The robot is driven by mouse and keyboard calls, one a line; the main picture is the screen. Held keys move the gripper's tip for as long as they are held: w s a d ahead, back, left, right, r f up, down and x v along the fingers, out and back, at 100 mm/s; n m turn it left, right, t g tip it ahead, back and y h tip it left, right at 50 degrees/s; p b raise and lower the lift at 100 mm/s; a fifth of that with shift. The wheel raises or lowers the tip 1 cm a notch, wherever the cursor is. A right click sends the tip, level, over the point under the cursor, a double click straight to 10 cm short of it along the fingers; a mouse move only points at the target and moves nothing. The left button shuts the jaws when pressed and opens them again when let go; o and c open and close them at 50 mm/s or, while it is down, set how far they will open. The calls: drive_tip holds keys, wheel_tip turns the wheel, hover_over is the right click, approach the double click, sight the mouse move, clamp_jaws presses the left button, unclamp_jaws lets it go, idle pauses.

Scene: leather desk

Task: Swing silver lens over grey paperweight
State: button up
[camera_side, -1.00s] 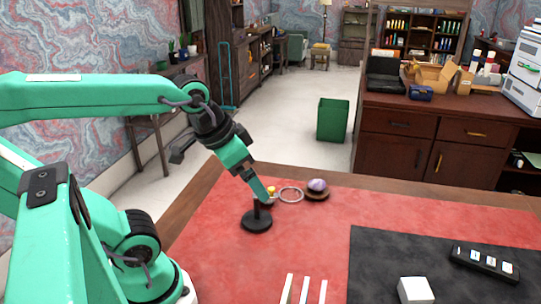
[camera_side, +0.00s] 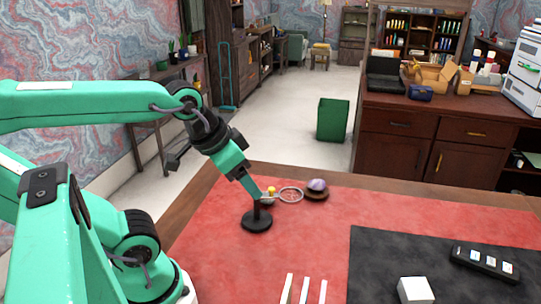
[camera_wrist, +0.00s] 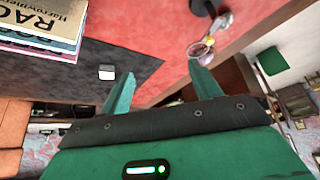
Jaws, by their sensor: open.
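The silver lens is a thin ring (camera_side: 291,195) on an arm from a short post on a round black stand (camera_side: 257,221). In the side view it lies between a small yellow piece (camera_side: 271,190) and a greyish-purple rounded stone (camera_side: 317,185), which looks like the paperweight, on a brown round base (camera_side: 317,196). The ring is beside the stone, not over it. My gripper (camera_side: 257,196) is open, its tips close to the top of the post; contact is unclear. In the wrist view the fingers (camera_wrist: 160,70) are apart and the ring (camera_wrist: 202,48) shows near the right fingertip.
A white block (camera_side: 415,290) and a dark remote-like object (camera_side: 485,264) lie on the black mat (camera_side: 375,260). White strips (camera_side: 304,290) lie at the front. Books (camera_wrist: 40,25) show in the wrist view. The red surface right of the stand is mostly clear.

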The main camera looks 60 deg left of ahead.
drive_tip(key=shift+w+a+m, duration=0.1)
drive_tip(key=shift+w+m, duration=0.05)
drive_tip(key=shift+m, duration=0.45)
drive_tip(key=c, duration=0.7)
drive_tip(key=shift+w+a+f+m, duration=0.1)
drive_tip(key=shift+w+m, duration=0.05)
drive_tip(key=shift+m, duration=0.35)
drive_tip(key=shift+w+f+m, duration=0.1)
drive_tip(key=shift+m, duration=0.4)
clamp_jaws()
drive_tip(key=w+a+f+m+g, duration=0.1)
drive_tip(key=w+a+f+m, duration=0.1)
drive_tip(key=m, duration=1.2)
drive_tip(key=w+a+f+m+g, duration=0.1)
drive_tip(key=w+a+f+m, duration=0.1)
drive_tip(key=m, duration=1.2)
drive_tip(key=w+f, duration=0.1)
drive_tip(key=w, duration=0.1)
drive_tip(key=shift+w+a+f+g, duration=0.2)
drive_tip(key=shift+w+f+g, duration=0.05)
drive_tip(key=shift+w+g, duration=0.15)
